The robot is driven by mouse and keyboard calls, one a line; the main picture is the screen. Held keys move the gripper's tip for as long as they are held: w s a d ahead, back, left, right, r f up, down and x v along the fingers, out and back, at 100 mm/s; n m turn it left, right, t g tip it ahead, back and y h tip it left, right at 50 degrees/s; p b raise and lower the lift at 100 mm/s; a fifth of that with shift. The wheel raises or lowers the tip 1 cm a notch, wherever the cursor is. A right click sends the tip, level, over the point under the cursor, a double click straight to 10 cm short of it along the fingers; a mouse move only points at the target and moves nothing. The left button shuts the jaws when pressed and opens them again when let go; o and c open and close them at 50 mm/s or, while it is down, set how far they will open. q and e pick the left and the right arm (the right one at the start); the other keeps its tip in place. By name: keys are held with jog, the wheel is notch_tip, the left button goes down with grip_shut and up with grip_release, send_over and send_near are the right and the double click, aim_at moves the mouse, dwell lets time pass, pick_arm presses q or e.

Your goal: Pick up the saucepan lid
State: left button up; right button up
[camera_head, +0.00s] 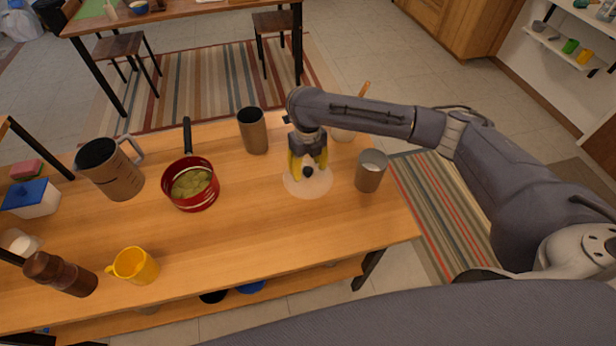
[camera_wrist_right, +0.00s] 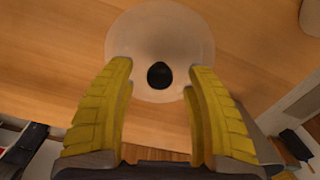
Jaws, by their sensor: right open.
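The saucepan lid (camera_head: 318,187) is a pale, translucent disc with a black knob (camera_head: 308,171), lying flat on the wooden table. In the right wrist view the lid (camera_wrist_right: 180,30) shows as a round pale disc with its black knob (camera_wrist_right: 159,75) near the middle. My right gripper (camera_head: 308,168) points down over the lid. Its yellow fingers are open on either side of the knob, and in the wrist view there is a gap between each finger and the knob (camera_wrist_right: 160,80). The red saucepan (camera_head: 190,197) with a black handle stands to the left, holding yellowish-green pieces. My left gripper is not in view.
A grey cup (camera_head: 370,172) stands close to the right of the lid, and a tall dark-topped cup (camera_head: 254,133) stands to its left. A pitcher (camera_head: 118,175), yellow mug (camera_head: 136,266) and brown grinder (camera_head: 62,274) are farther left. The table's front middle (camera_head: 260,240) is clear.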

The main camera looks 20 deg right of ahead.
jog(key=shift+f, duration=0.75)
jog(key=shift+c, duration=0.2)
grip_shut()
